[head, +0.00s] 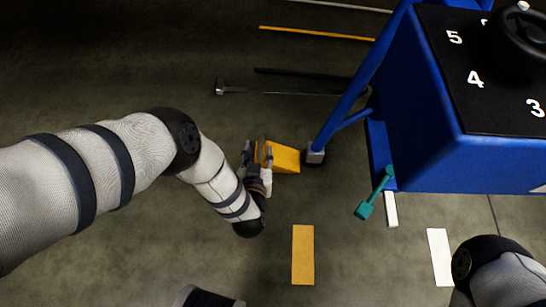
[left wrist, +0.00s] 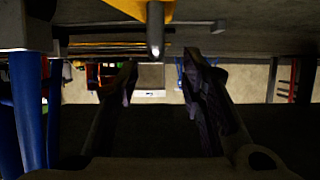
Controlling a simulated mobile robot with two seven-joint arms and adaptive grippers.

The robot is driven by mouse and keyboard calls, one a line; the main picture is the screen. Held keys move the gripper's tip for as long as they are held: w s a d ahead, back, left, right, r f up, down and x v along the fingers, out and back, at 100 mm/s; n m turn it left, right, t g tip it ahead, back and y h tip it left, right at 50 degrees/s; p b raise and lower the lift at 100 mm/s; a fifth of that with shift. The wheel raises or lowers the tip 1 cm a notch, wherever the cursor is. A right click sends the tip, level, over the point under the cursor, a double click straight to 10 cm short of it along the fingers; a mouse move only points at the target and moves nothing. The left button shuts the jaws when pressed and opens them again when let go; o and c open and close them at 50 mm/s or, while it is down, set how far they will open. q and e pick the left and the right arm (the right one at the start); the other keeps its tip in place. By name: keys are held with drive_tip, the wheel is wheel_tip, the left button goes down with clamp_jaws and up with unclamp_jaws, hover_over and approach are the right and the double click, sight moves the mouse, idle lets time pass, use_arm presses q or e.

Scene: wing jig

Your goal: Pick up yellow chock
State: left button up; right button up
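The yellow chock (head: 285,158) is a wedge on the floor beside the foot of a blue stand leg. My left gripper (head: 257,156) is at the chock's left end, its fingers apart and partly overlapping it in the head view. In the left wrist view the chock (left wrist: 130,6) shows at the top edge, with a short grey peg (left wrist: 155,35) by it. The left gripper (left wrist: 160,68) is open there, with nothing visible held between its fingers. Contact with the chock cannot be told. My right arm enters at the lower right; its gripper is out of view.
The blue stand (head: 420,120) with a black numbered top fills the upper right. A teal handle (head: 375,193) sticks out from it. A dark bar (head: 270,88) lies behind the chock. Yellow (head: 303,255) and white (head: 440,257) floor markings lie in front.

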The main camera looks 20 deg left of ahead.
sight(261, 144)
use_arm(q)
drive_tip(key=b+x, duration=0.1)
drive_tip(key=x, duration=0.1)
drive_tip(key=b+x, duration=0.2)
drive_tip(key=x, duration=0.1)
drive_tip(key=shift+d+f, duration=0.2)
drive_tip(key=shift+f, duration=0.1)
clamp_jaws()
drive_tip(key=shift+r, duration=0.25)
